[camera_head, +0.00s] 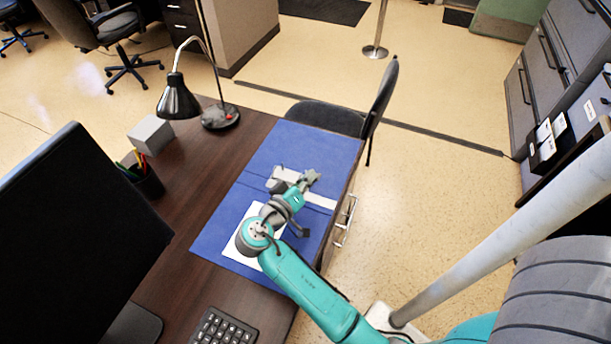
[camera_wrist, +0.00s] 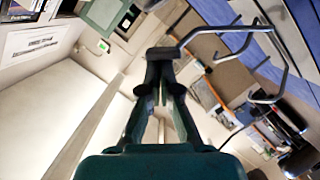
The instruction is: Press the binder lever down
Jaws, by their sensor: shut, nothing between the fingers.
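The blue binder (camera_head: 318,147) lies open on the dark desk. A white sheet (camera_head: 236,248) lies on its near part, and a pale strip (camera_head: 318,198) crosses its middle. My gripper (camera_head: 311,178) is low over that strip, and my wrist hides part of the binder. In the wrist view my gripper (camera_wrist: 161,60) is shut and empty. A bent grey metal rod (camera_wrist: 206,34), seemingly part of the binder's lever and ring mechanism, runs to the fingertips and overlaps them. I cannot tell whether they touch. Blue cover (camera_wrist: 303,20) shows behind the metalwork.
A black desk lamp (camera_head: 178,98), a grey box (camera_head: 151,134) and a pencil cup (camera_head: 148,182) stand left of the binder. A monitor (camera_head: 75,230) and keyboard (camera_head: 222,328) are nearer. A dark chair (camera_head: 330,117) stands beyond the desk edge.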

